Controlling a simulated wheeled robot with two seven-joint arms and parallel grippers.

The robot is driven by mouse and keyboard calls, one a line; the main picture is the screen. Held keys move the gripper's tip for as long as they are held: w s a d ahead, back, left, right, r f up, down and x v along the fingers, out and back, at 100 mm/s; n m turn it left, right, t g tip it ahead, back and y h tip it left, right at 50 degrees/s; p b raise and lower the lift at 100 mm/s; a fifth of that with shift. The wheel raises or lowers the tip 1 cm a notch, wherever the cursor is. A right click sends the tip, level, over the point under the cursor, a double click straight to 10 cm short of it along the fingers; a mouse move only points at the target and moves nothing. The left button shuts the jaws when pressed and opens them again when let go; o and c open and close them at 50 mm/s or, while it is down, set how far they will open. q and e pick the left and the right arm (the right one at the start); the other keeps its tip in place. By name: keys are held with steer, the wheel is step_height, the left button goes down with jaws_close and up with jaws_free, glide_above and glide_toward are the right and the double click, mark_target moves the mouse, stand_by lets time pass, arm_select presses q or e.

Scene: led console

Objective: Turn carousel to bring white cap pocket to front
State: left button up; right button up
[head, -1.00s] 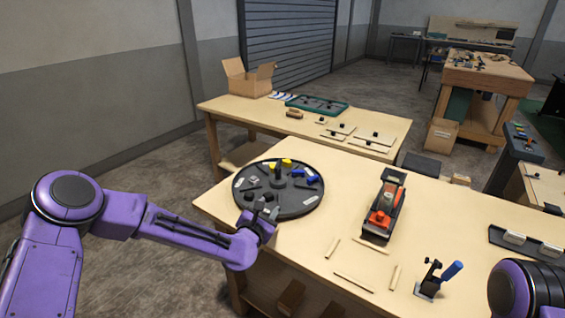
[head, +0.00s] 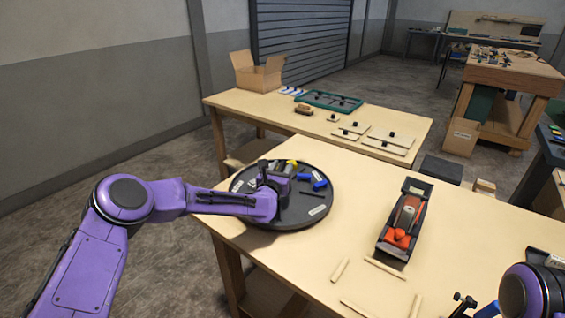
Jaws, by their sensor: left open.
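The round dark carousel (head: 288,220) lies on the near wooden table, at its left end. Blue parts (head: 318,183) sit on its right side and a yellow part (head: 291,166) near its back. A pale label (head: 318,210) shows at its front right. My left gripper (head: 276,176) is open over the middle of the carousel, near the yellow part. My wrist and forearm cover the carousel's front left. I cannot make out a white cap; it may be hidden.
A red and black tool (head: 402,228) stands in the middle of the near table, with wooden strips (head: 386,268) in front. A second table behind holds a cardboard box (head: 256,72) and a green tray (head: 329,100).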

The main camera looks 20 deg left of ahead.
arm_select(q)
steer(key=shift+w+a+r, duration=0.15)
steer(key=shift+w, duration=0.6)
steer(key=shift+w, duration=0.1)
jaws_close()
